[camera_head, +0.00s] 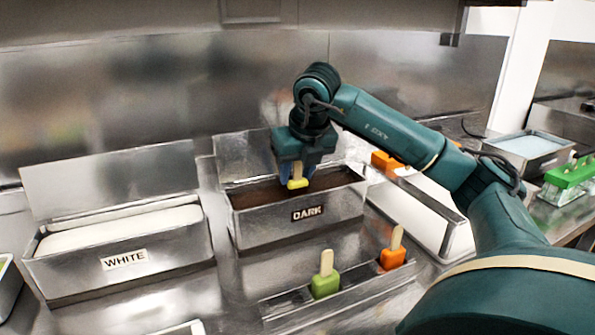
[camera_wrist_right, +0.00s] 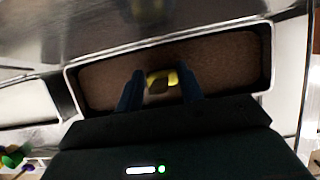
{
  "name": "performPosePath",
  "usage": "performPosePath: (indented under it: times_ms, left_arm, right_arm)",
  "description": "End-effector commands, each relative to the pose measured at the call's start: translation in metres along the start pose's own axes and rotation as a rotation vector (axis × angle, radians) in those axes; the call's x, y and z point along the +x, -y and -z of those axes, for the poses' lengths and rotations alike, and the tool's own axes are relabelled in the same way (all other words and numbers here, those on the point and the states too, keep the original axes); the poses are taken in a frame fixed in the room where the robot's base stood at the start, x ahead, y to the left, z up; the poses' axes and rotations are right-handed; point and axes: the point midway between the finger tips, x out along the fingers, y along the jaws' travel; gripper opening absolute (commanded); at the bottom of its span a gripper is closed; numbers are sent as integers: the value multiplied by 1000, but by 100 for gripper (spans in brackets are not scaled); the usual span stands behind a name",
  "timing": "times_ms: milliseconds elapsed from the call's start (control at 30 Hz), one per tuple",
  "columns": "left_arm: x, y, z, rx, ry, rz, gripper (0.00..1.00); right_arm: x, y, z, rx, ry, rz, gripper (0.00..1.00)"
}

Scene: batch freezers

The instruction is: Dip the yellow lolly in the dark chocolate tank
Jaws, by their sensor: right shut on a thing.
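The yellow lolly (camera_head: 297,183) hangs from my right gripper (camera_head: 297,166), which is shut on its stick. It is over the tank labelled DARK (camera_head: 290,227), which holds dark brown chocolate (camera_head: 255,195). In the right wrist view the yellow lolly (camera_wrist_right: 163,79) shows between the two fingers (camera_wrist_right: 163,88), with the brown chocolate (camera_wrist_right: 222,58) around it. I cannot tell whether the lolly's lower end touches the chocolate. My left gripper is not in view.
A tank labelled WHITE (camera_head: 122,259) stands to the left. A metal holder (camera_head: 345,303) in front bears a green lolly (camera_head: 326,280) and an orange lolly (camera_head: 393,254). A white tray (camera_head: 435,215) lies to the right. Raised lids stand behind both tanks.

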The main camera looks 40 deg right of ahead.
Motion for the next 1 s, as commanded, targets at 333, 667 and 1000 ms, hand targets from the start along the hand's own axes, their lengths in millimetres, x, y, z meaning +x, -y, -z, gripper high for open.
performPosePath:
  times_ms: [333,667,1000]
  left_arm:
    - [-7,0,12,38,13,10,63]
    - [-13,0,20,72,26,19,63]
    - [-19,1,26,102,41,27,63]
  right_arm:
    - [-22,0,-9,0,0,0,17]
    - [-41,0,-17,0,0,0,17]
    - [-57,0,-24,0,1,-1,17]
